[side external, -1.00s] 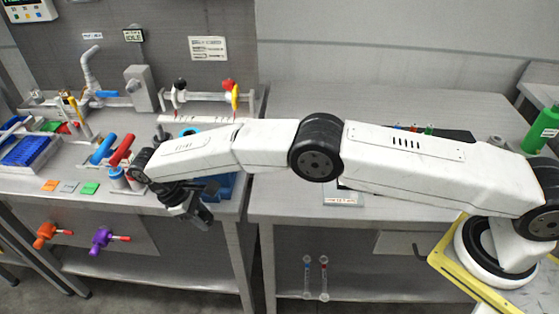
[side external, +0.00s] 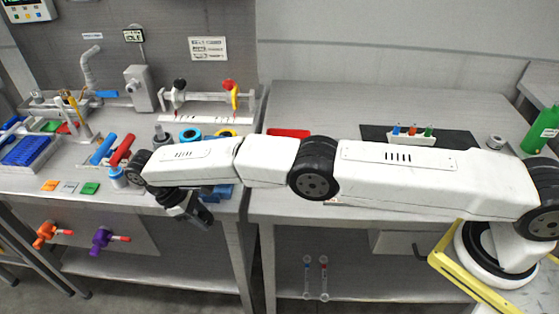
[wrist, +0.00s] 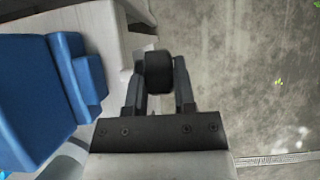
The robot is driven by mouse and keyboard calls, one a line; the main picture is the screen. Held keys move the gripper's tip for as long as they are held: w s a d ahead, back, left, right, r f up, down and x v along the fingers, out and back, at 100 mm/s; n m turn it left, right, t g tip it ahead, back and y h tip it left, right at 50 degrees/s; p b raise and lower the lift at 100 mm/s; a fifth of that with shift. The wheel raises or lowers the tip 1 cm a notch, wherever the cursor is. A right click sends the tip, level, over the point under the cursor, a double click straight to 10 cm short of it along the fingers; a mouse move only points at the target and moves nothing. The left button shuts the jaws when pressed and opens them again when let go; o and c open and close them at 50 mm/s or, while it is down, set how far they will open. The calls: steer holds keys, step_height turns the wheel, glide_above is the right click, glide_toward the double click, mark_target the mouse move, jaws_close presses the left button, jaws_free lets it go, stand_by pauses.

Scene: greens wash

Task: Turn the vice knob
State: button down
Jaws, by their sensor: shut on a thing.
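The blue vice (wrist: 40,105) fills the left of the wrist view. In the side view a blue part of it (side external: 222,191) shows at the bench's front edge, mostly hidden behind my arm. The black vice knob (wrist: 158,72) is a short dark cylinder between my two fingers in the wrist view. My gripper (wrist: 158,84) is shut on it, one finger on each side. In the side view my gripper (side external: 190,209) hangs just off the bench's front edge, and the knob cannot be made out there. The knob's turn angle cannot be told.
Orange (side external: 45,233) and purple (side external: 103,240) valves with red handles sit below the bench edge. Blue (side external: 104,148) and red (side external: 122,150) handled tools stand left of my arm. A rack with colored tubes (side external: 413,135) is behind it. The wrist view shows open concrete floor at right.

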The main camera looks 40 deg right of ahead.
mark_target(207, 215)
steer(key=shift+c, duration=2.2)
jaws_free()
steer(key=shift+r, duration=0.15)
steer(key=shift+r, duration=1.55)
steer(key=s+d+r, duration=0.6)
steer(key=s+r, duration=0.3)
steer(key=s, duration=0.3)
steer(key=shift+s+d+r, duration=0.2)
steer(key=shift+s+r, duration=0.05)
steer(key=shift+r, duration=0.1)
